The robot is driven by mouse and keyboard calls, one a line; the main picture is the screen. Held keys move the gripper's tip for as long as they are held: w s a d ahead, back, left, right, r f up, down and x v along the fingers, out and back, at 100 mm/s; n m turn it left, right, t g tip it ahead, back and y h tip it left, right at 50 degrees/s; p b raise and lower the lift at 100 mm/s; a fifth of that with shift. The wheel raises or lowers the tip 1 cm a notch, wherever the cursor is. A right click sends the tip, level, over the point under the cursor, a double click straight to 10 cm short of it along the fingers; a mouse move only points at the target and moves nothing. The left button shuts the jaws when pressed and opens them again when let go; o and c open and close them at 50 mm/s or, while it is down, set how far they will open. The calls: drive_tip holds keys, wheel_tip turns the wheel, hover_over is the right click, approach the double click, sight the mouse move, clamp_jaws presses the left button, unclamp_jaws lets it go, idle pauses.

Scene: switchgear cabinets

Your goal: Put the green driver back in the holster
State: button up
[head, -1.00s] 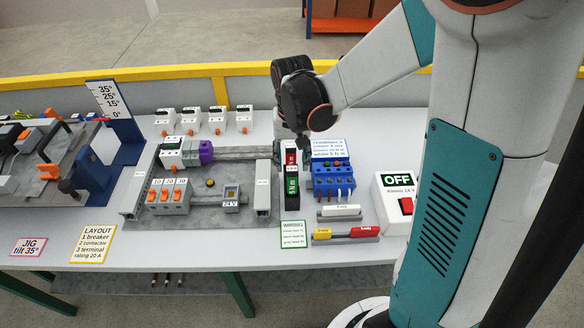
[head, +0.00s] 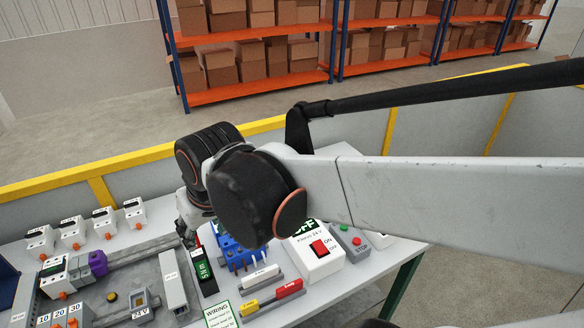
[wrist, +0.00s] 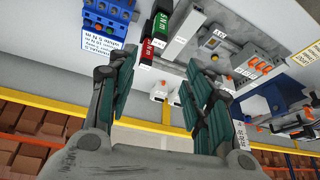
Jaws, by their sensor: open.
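A green piece with an N m label (head: 203,270) sits in a dark upright block on the bench, left of the blue block. It also shows at the top of the wrist view (wrist: 161,24), with a red labelled piece (wrist: 148,47) beside it. I cannot tell whether the green piece is the driver itself or a marked part of its holster. My gripper (wrist: 162,60) is open, with its ribbed fingers wide apart and nothing visible between them. Both labelled pieces lie beyond the fingertips, apart from them. In the head view my arm hides most of the gripper and the red piece.
A blue block (wrist: 108,15) stands beside the labelled pieces. A white box with a red switch (head: 320,250) and a stop box (head: 351,241) are to the right. A yellow and red bar (head: 272,297) lies in front. White units (head: 104,222) stand at back left.

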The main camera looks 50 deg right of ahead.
drive_tip(key=shift+s+r+n+t, duration=0.2)
drive_tip(key=shift+s+t, duration=0.2)
drive_tip(key=shift+s, duration=0.4)
drive_tip(key=shift+s+r+n+t, duration=0.25)
drive_tip(key=shift+s+t, duration=0.15)
drive_tip(key=shift+s, duration=0.45)
drive_tip(key=shift+s+r+n+t, duration=0.2)
drive_tip(key=shift+s+t, duration=0.2)
drive_tip(key=shift+s, duration=0.4)
wheel_tip(320, 180, down, 13)
drive_tip(key=b, duration=1.3)
drive_tip(key=shift+f, duration=0.15)
